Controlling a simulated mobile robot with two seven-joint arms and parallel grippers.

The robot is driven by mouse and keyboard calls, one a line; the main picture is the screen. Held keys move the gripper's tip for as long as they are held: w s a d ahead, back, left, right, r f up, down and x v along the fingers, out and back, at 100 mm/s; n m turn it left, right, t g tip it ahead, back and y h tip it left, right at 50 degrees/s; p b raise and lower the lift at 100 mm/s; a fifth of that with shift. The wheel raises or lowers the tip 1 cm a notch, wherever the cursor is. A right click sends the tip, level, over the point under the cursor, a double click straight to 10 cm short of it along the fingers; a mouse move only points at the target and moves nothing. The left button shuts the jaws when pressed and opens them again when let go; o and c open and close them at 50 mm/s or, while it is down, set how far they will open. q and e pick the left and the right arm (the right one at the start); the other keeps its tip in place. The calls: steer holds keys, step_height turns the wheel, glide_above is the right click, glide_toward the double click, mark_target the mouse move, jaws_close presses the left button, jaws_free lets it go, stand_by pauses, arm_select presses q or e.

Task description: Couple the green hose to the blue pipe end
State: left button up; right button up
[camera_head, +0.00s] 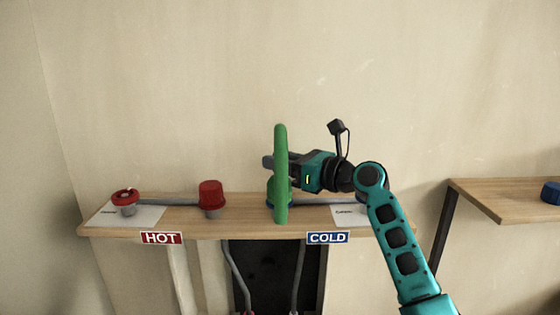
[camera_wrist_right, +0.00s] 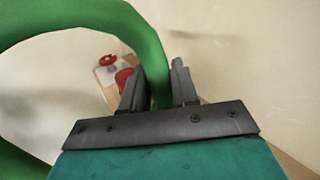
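The green hose (camera_head: 281,140) is a thick curved tube, seen nearly edge-on and upright above the shelf in the head view. My right gripper (camera_head: 280,163) comes in from the right, with its fingers on either side of the hose. In the right wrist view, the hose (camera_wrist_right: 150,50) bends down between the two fingertips (camera_wrist_right: 158,88), which close on it. The blue pipe end (camera_head: 269,205) is almost wholly hidden behind the hose's lower part; only slivers of blue show. I cannot tell whether the hose touches it. My left gripper is not in view.
The wooden shelf (camera_head: 240,226) carries a red cap (camera_head: 211,194) on the hot side and a red valve (camera_head: 125,196) at the left. HOT (camera_head: 161,238) and COLD (camera_head: 327,238) signs hang on its front edge. A second shelf (camera_head: 505,200) stands at the right with a blue object (camera_head: 551,193).

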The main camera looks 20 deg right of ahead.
steer(key=o, duration=0.5)
steer(key=shift+f, duration=0.1)
steer(key=shift+f, duration=0.1)
steer(key=v, duration=1.3)
steer(key=shift+w, duration=0.1)
